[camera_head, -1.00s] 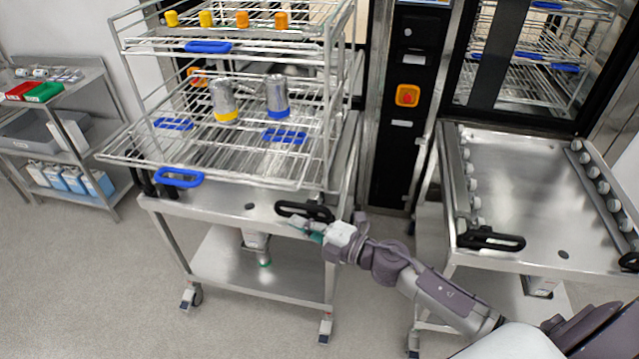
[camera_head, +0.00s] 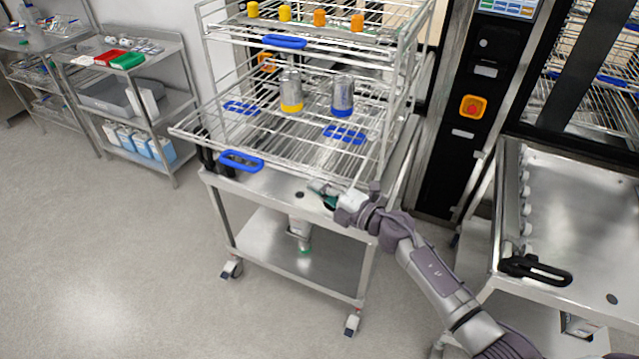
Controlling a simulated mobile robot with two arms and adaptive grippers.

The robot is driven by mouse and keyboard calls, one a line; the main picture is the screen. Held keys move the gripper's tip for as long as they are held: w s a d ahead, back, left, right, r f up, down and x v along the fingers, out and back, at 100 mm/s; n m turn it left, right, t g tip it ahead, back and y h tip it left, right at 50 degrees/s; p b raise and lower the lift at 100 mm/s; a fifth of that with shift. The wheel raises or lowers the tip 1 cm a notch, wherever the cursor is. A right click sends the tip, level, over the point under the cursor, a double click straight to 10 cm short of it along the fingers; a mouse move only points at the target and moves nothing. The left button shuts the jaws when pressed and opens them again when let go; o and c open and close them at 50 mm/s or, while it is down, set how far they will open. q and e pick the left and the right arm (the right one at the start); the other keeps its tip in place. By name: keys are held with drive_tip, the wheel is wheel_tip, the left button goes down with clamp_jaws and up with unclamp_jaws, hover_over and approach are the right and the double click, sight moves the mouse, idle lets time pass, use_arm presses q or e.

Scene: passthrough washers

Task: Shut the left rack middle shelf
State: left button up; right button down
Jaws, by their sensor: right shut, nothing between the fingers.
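The left rack (camera_head: 398,85) is a wire rack on a steel trolley. A wire shelf (camera_head: 200,128) with a blue front handle (camera_head: 242,161) sticks out of it toward me and to the left. I take this for the middle shelf, though the overlapping wires make its level hard to tell. My right gripper (camera_head: 322,192) is shut and empty, low at the trolley's front edge, right of and below the blue handle. My left gripper is out of view.
The trolley top (camera_head: 270,185) lies under the rack. An upper shelf with a blue handle (camera_head: 285,41) carries small yellow and orange pieces. A second trolley (camera_head: 580,205) stands right, past a black panel (camera_head: 465,150). Side shelves (camera_head: 180,100) stand left; the left floor is clear.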

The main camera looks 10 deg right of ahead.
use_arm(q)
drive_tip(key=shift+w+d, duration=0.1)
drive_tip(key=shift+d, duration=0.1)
use_arm(e)
drive_tip(key=shift+w+d, duration=0.25)
drive_tip(key=shift+d, duration=0.1)
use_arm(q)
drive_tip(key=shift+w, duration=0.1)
